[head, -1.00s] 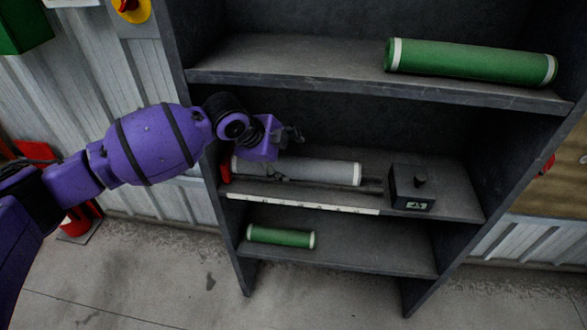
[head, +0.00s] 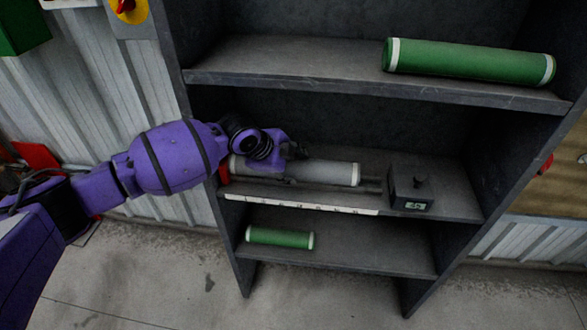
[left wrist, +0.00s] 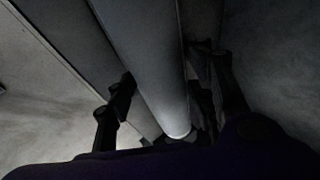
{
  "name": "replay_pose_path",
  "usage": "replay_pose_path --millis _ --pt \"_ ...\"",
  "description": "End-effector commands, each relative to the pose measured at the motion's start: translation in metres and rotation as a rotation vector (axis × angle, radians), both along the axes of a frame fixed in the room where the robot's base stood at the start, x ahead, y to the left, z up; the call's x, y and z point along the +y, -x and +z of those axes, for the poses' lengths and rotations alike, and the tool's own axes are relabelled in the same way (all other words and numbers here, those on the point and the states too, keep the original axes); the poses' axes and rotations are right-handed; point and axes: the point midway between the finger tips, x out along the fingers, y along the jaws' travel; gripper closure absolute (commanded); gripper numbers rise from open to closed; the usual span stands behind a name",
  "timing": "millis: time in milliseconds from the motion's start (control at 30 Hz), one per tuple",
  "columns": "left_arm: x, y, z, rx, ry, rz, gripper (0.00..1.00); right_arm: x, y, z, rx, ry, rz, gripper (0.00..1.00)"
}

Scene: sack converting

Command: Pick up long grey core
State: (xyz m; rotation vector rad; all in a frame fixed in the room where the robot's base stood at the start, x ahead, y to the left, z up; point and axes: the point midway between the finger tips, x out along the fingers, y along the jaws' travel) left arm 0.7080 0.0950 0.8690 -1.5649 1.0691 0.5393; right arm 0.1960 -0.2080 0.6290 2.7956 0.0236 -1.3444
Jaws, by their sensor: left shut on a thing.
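The long grey core (head: 332,172) with pale end rims lies lengthwise on the middle shelf (head: 450,200). My left gripper (head: 292,160) reaches in from the left and is shut on the core, left of its middle. The gripper's body hides part of the core. In the left wrist view, the core (left wrist: 145,50) runs between the dark fingers of my left gripper (left wrist: 172,82), one on each side. I cannot see a clear gap beneath the core. My right gripper is in neither view.
A black box with a knob and small display (head: 411,187) stands right of the core. A white ruled strip (head: 300,204) runs along the shelf's front edge. A long green roll (head: 470,63) lies above, a short green roll (head: 280,238) below.

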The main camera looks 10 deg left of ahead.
Motion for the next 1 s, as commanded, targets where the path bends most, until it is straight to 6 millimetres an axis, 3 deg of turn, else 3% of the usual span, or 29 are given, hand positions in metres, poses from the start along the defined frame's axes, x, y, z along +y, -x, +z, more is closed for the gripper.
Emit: replay_pose_path --millis 33,233,633,1000 --pt "0.000 0.000 0.000 0.000 0.000 0.000 0.75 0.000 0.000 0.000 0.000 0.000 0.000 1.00" --pt "0.000 -0.001 0.002 -0.004 0.002 0.000 1.00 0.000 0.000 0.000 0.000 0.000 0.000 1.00" --pt "-0.002 0.003 0.012 -0.004 0.002 -0.001 1.00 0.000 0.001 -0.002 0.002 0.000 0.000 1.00" --pt "-0.002 0.002 0.069 -0.006 0.002 -0.001 1.00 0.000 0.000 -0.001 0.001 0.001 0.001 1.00"
